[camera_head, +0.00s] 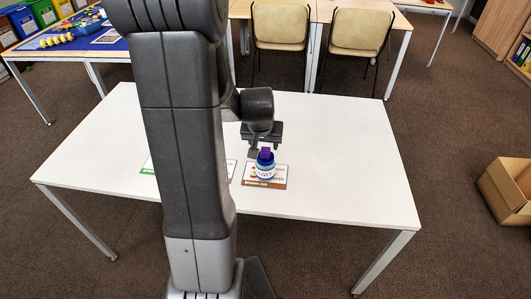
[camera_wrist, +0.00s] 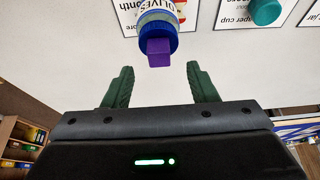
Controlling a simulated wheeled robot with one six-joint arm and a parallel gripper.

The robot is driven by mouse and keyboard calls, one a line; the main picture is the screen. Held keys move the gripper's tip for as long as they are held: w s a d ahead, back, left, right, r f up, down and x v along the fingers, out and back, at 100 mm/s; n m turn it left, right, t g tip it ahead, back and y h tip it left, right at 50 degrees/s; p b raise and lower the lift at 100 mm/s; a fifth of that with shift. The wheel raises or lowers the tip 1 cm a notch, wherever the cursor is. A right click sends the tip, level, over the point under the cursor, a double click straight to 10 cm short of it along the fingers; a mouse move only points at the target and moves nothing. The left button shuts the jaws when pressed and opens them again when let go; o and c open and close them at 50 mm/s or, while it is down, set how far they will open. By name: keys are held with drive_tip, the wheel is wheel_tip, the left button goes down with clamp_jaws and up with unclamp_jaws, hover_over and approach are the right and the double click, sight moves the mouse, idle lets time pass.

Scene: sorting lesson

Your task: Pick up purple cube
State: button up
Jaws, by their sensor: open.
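The purple cube (camera_head: 265,154) sits on the lid of a blue-lidded jar (camera_head: 265,171) labelled OLIVES, on the white table. The wrist view shows the cube (camera_wrist: 158,53) at the upper middle, against the blue lid (camera_wrist: 158,27). My gripper (camera_head: 262,146) is close to the cube in the head view. In the wrist view my gripper (camera_wrist: 160,72) has its two green fingers wide apart with nothing between them. The cube lies just beyond the fingertips, roughly centred on the gap.
The jar stands on a picture card (camera_head: 279,177). A teal cup (camera_wrist: 265,12) is on another card to the right in the wrist view; my arm hides part of the tabletop in the head view. The right of the white table (camera_head: 350,150) is clear. A cardboard box (camera_head: 508,190) stands on the floor.

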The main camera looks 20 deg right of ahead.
sight(265, 150)
drive_tip(key=shift+x, duration=2.6)
drive_tip(key=shift+c, duration=0.2)
drive_tip(key=c, duration=1)
